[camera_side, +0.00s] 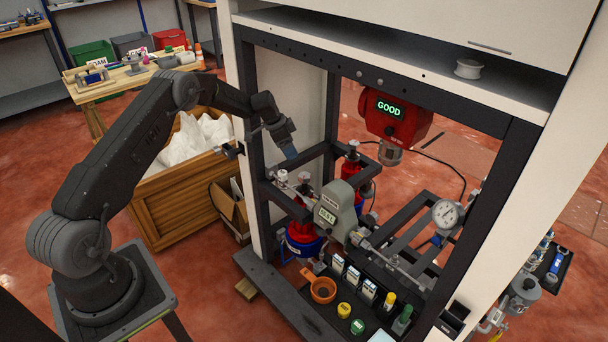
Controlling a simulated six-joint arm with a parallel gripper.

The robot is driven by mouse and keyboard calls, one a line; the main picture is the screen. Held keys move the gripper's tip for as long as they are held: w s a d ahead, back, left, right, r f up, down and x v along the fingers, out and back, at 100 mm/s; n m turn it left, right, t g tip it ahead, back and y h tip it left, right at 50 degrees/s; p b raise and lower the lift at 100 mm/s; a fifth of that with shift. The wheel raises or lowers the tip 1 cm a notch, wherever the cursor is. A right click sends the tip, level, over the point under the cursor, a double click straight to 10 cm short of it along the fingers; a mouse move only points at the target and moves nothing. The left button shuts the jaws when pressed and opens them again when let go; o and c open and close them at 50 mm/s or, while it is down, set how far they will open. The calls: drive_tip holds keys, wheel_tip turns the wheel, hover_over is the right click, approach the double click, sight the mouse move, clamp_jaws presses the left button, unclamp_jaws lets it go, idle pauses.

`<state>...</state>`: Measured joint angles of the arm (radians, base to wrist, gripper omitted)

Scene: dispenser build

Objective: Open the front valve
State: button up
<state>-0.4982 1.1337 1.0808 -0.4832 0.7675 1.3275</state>
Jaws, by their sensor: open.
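My gripper (289,151) reaches in through the left side of the dark frame. Its jaws are open, small in this view, and nothing shows between them. It is above a small pale round knob (305,177), which looks like the front valve at the top of the front red cylinder (302,237). A gap shows between the jaws and the knob. Another pale fitting (282,175) sits just left of the knob. A second red cylinder (354,166) with its own top fitting stands farther back. I cannot tell how far the front valve is turned.
A red device reading GOOD (391,112) hangs above. A round gauge (447,214) is at right. An orange cup (322,289) and small bottles line the front shelf. Frame posts and bars (305,158) surround the gripper.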

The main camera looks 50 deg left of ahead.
sight(305, 175)
drive_tip(key=x, duration=1.3)
drive_tip(key=shift+w+d+f, duration=0.1)
drive_tip(key=shift+f, duration=0.05)
drive_tip(key=c, duration=0.9)
